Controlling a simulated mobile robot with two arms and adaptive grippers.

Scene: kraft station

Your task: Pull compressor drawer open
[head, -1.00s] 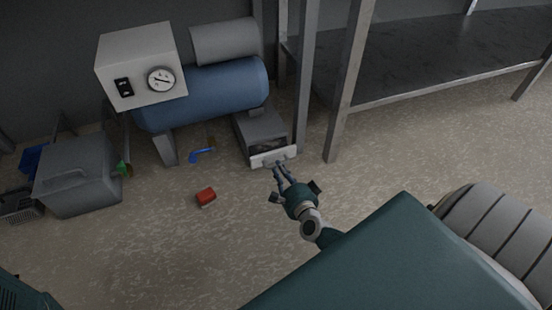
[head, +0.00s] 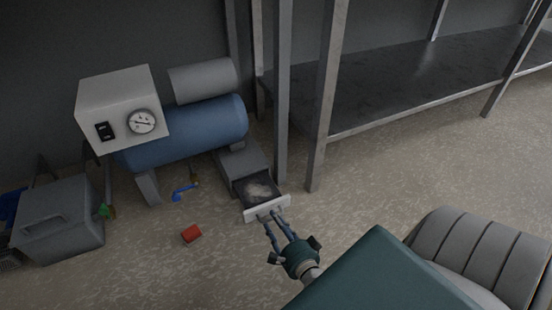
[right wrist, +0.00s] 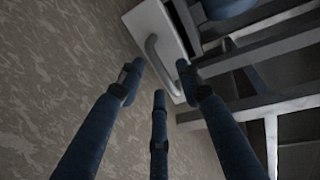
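The compressor drawer (head: 259,188) is pulled out of its grey housing (head: 241,158) at the foot of the blue compressor tank (head: 190,134). Its inside shows dark with a pale patch. Its light front panel (head: 284,204) faces me and also shows in the right wrist view (right wrist: 150,22). My right gripper (head: 268,217) is at that front, its fingers around the curved handle (right wrist: 152,45); the exact contact is hard to see. My left gripper is not in view.
Metal shelf posts (head: 282,95) stand just right of the drawer. A red block (head: 191,233) and a blue object (head: 184,192) lie on the floor to its left. A grey toolbox (head: 58,222) stands at the far left. Floor in front is clear.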

